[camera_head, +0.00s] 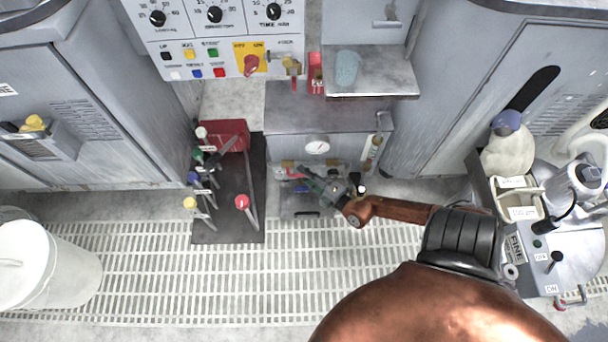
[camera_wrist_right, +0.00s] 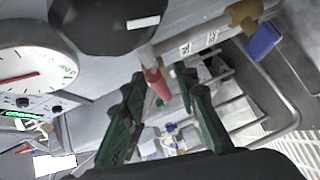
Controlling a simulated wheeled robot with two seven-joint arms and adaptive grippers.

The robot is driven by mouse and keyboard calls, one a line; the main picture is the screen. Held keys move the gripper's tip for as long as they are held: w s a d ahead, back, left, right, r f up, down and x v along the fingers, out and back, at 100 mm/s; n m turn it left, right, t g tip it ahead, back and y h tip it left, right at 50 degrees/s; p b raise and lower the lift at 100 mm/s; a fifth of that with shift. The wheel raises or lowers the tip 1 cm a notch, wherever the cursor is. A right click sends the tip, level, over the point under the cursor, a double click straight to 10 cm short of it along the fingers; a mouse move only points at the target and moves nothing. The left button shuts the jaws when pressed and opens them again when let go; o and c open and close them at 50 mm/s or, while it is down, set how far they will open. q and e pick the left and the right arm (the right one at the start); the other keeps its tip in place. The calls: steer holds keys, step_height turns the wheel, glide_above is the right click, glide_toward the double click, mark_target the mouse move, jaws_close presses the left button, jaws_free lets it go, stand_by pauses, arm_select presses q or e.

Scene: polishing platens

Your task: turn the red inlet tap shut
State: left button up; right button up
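A small red part (camera_head: 287,167), likely the inlet tap, shows beside yellow pieces on the low pipework under the gauge. In the right wrist view, a red handle (camera_wrist_right: 155,84) on a pale stem points between the fingers of my right gripper (camera_wrist_right: 159,77). The fingers are spread, one to each side of it in the picture. I cannot tell whether they touch it. In the head view my right gripper (camera_head: 312,180) reaches in from the right and hides part of the pipework. My left gripper is out of view.
A round gauge (camera_head: 317,146) sits just above the pipework. A blue handle (camera_wrist_right: 263,41) on a brass valve is close by on the right in the wrist view. Several coloured levers stand on a dark plate (camera_head: 228,222) to the left. The grated floor (camera_head: 330,250) in front is clear.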

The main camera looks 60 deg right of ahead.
jaws_close()
stand_by(0.4)
